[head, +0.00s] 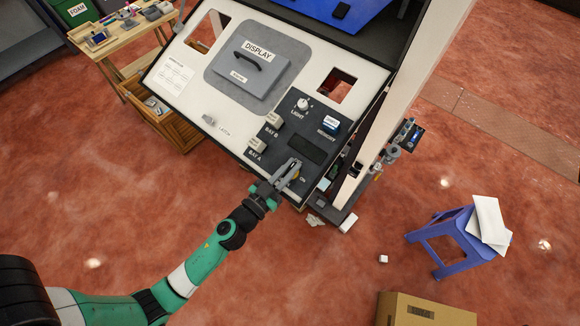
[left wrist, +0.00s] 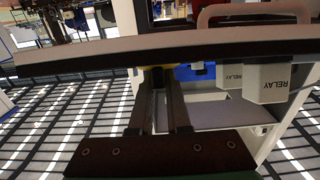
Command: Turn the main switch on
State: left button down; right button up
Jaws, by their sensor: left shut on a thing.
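The main switch (head: 296,176) is at the lower right corner of the dark control panel, beside an "ON" label. Only a bit of its yellow shows; my gripper covers the rest, so I cannot tell its position. My left gripper (head: 289,169) reaches over the panel from the lower left and is shut on the switch. In the left wrist view the fingers (left wrist: 160,100) reach toward the panel edge, with a strip of yellow near their tips. My right gripper is in neither view.
A grey display cover (head: 251,72) with a handle is above. A blue stool (head: 452,238) stands right.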

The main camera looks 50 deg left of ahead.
pick_arm(q)
jog(key=m+h+p, duration=0.1)
jog(key=h+p, duration=0.1)
jog(key=p, duration=0.1)
jog(key=m+h+p, duration=0.2)
jog(key=p, duration=0.1)
jog(key=m+h+p, duration=0.2)
jog(key=p, duration=0.1)
jog(key=shift+a+r, duration=0.1)
jog(key=shift+r, duration=0.3)
jog(key=m+h, duration=0.1)
jog(key=m+g+h, duration=0.1)
jog(key=m+h+p, duration=0.1)
jog(key=shift+f, duration=0.25)
jog(key=shift+d+f+m+g+h, duration=0.1)
jog(key=shift+m+g+h, duration=0.5)
jog(key=shift+m, duration=0.2)
jog(key=shift+d+f+m+g+h, duration=0.1)
jog(key=shift+m+g+h, duration=0.4)
jog(key=shift+m+h, duration=0.25)
jog(key=shift+h, duration=0.25)
jog(key=c, duration=0.9)
grip_release()
jog(key=v, duration=1.1)
jog(key=shift+s+a+r, duration=0.1)
jog(key=shift+s+r, duration=0.15)
jog(key=shift+s, duration=0.05)
